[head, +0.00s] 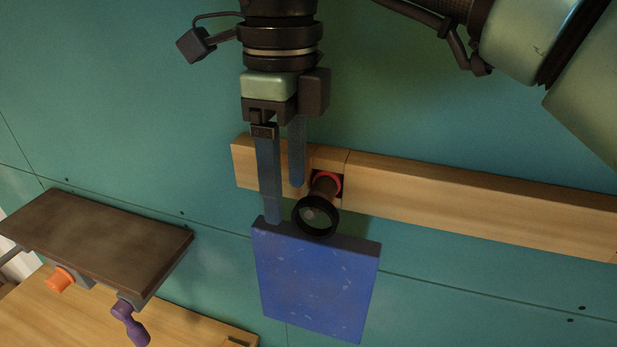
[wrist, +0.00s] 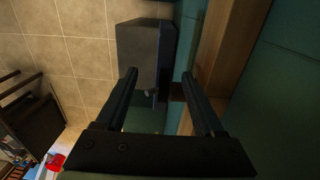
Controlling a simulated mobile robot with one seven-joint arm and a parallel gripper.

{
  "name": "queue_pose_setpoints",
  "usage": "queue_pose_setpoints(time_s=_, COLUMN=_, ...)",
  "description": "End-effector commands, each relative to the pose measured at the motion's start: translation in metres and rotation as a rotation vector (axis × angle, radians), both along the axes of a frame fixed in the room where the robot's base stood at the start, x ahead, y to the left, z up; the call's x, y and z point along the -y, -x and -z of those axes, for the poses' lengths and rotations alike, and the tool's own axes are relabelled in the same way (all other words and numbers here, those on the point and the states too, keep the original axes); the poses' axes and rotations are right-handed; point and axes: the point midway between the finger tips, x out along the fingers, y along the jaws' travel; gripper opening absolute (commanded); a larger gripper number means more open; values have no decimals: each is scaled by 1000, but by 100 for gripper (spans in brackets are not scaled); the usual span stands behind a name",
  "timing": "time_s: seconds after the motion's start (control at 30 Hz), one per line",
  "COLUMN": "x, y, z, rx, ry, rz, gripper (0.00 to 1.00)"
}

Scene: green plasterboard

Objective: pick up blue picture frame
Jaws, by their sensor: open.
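The blue picture frame (head: 315,285) is a flat, square blue panel. In the head view it hangs slightly tilted, just below a black ring (head: 317,216) on a red-collared peg that sticks out of a wooden rail. My gripper (head: 285,204) points down above the frame's top edge, its two long fingers apart. The left finger's tip is close to the top left of the frame; I cannot tell if it touches. In the wrist view my gripper (wrist: 159,75) is open, with a dark grey block beyond its fingertips that I cannot surely identify as the frame.
The wooden rail (head: 480,205) runs along the green wall (head: 130,80) beside my fingers; it also shows in the wrist view (wrist: 232,45). A brown shelf (head: 95,243) juts out at left, with an orange knob (head: 60,279) and a purple handle (head: 130,323) beneath it.

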Motion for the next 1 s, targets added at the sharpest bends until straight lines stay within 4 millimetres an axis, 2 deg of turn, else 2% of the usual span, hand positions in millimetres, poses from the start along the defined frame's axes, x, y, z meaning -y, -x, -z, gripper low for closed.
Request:
queue_pose_setpoints(time_s=0.1, x=0, y=1, z=19, rx=-2, ry=-1, rz=-2, gripper=70)
queue_pose_setpoints(time_s=0.37, x=0, y=0, z=39, rx=-1, ry=-4, rz=-1, gripper=70)
queue_pose_setpoints(time_s=0.7, x=4, y=-3, z=82, rx=-1, ry=-5, rz=-4, gripper=70)
queue_pose_setpoints(time_s=0.97, x=4, y=-3, z=86, rx=2, ry=-5, rz=-3, gripper=70)
queue_pose_setpoints(time_s=1.0, x=4, y=-3, z=86, rx=2, ry=-5, rz=-3, gripper=63)
